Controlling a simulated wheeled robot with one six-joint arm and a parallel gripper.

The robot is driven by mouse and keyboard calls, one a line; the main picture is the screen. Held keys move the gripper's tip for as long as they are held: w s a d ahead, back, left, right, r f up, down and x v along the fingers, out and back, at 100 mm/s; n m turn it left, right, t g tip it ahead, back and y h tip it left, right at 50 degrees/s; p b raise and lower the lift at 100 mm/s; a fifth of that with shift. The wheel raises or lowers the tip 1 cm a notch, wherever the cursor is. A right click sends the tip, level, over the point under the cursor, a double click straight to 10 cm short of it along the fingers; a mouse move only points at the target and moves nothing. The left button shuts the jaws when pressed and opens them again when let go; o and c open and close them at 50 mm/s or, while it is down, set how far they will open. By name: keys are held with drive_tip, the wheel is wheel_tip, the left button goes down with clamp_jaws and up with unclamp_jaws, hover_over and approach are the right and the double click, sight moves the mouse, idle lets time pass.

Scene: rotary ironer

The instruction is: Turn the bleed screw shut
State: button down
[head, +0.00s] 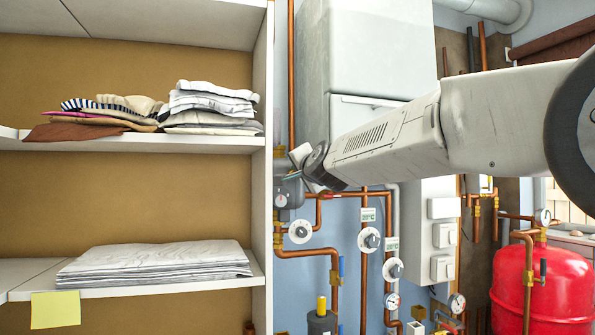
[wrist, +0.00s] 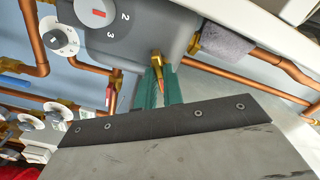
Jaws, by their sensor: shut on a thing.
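The bleed screw (wrist: 157,62) is a small brass fitting on the lower edge of a grey housing in the wrist view. A narrow copper-coloured tip points down from it, between the fingers. My gripper (wrist: 160,88) has two green fingers, one on each side of the screw, and is shut on it. The fingers partly hide how they touch it. In the head view my gripper (head: 294,176) reaches the grey housing (head: 289,193) beside the shelf's right edge. The screw cannot be made out there.
A dial with numbers (wrist: 92,10) sits on the housing, left of the screw. Copper pipes (head: 362,270), round knobs and gauges crowd the wall below my arm. A shelf unit (head: 262,90) with folded laundry stands at left. A red tank (head: 560,285) stands at lower right.

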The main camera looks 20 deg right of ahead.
drive_tip(key=n, duration=1.1)
drive_tip(key=shift+f, duration=0.1)
drive_tip(key=shift+n, duration=0.4)
drive_tip(key=c, duration=1.5)
unclamp_jaws()
drive_tip(key=shift+s, duration=0.1)
drive_tip(key=s, duration=0.7)
drive_tip(key=shift+s, duration=0.35)
